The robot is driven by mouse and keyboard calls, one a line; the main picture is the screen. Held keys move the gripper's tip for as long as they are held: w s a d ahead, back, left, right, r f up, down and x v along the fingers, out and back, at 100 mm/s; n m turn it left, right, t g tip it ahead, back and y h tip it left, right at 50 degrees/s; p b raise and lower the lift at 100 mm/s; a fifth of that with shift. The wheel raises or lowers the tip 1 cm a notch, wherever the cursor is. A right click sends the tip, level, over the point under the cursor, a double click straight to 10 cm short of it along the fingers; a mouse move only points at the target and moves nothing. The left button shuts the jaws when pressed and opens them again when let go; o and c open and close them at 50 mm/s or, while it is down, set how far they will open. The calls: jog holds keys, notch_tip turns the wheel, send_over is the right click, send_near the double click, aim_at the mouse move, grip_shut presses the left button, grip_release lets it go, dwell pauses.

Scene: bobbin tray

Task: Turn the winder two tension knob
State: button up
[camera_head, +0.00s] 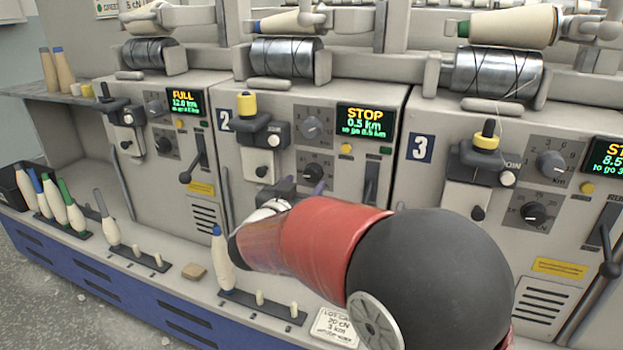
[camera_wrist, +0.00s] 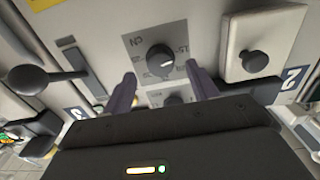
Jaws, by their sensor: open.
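Winder two's tension knob (camera_head: 313,171) is a dark round dial on a grey scale plate, below the STOP display. In the wrist view the knob (camera_wrist: 160,60) shows upside down, with a white pointer mark and cN lettering beside it. My gripper (camera_head: 302,188) is in front of the panel, just below the knob in the head view. In the wrist view my gripper (camera_wrist: 162,77) is open, one dark purple finger to each side and the knob beyond the gap between them. I cannot tell whether either finger touches it.
The km dial (camera_head: 312,126) sits above the tension knob. A cream lever plate with a black knob (camera_wrist: 256,60) is close to the right finger. A lever with a round black end (camera_wrist: 28,80) sticks out at left. A bobbin (camera_head: 222,262) stands on the ledge.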

aim_at(309, 177)
jog(key=shift+x, duration=2)
jog(key=c, duration=1)
jog(key=m+b, duration=0.3)
jog(key=m, duration=0.1)
jog(key=shift+f+m, duration=0.15)
jog(key=shift+m, duration=0.15)
jog(key=m+b, duration=0.3)
jog(key=m, duration=0.2)
jog(key=shift+b, duration=0.4)
jog(key=shift+a, duration=0.1)
